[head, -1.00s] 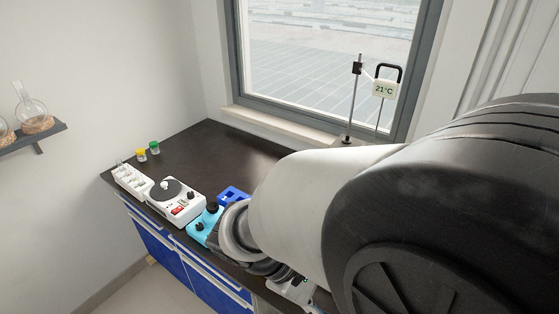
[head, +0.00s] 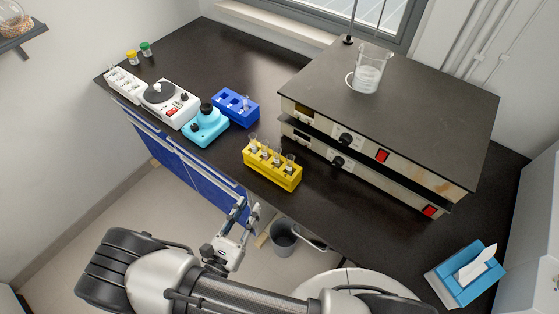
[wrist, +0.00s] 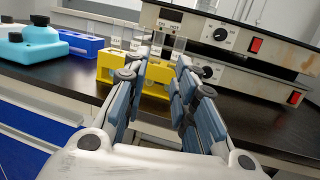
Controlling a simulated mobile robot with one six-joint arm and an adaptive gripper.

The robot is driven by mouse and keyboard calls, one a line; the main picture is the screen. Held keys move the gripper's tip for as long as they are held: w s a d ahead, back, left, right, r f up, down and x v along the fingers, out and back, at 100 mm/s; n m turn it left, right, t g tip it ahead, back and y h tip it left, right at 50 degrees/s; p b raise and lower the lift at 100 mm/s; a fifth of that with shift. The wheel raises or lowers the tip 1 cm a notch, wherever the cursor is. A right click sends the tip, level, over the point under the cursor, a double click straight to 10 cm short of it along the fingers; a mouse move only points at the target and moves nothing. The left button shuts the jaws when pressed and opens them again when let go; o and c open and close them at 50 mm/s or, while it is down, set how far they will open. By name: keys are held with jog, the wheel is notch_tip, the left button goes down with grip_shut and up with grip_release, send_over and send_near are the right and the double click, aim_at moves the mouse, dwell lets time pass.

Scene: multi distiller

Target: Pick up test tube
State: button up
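Several clear test tubes (head: 265,152) with pale labels stand upright in a yellow rack (head: 272,178) near the front edge of the dark bench. In the wrist view the test tubes (wrist: 178,48) and the yellow rack (wrist: 107,70) are straight ahead, partly hidden by my fingers. Another tube (head: 245,103) stands in a blue rack (head: 234,108) farther back on the left. My gripper (head: 246,208) is in front of the bench edge, apart from the yellow rack. In the wrist view my gripper (wrist: 168,68) is open, with nothing between its fingers.
A turquoise device (head: 205,127) and a white stirrer (head: 167,104) stand left of the racks. A large two-tier hot plate (head: 400,110) with a beaker (head: 369,75) stands behind and right. A tissue box (head: 465,273) is at the right.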

jog(key=b, duration=0.2)
send_near(275, 157)
jog(key=r+x, duration=0.1)
jog(key=x, duration=0.4)
jog(key=b+x, duration=0.1)
jog(key=x, duration=0.2)
jog(key=shift+w+d+f, duration=0.1)
jog(key=shift+d+f, duration=0.1)
jog(key=shift+f, duration=0.2)
jog(key=shift+w+d+r, duration=0.1)
jog(key=shift+w, duration=0.15)
grip_shut()
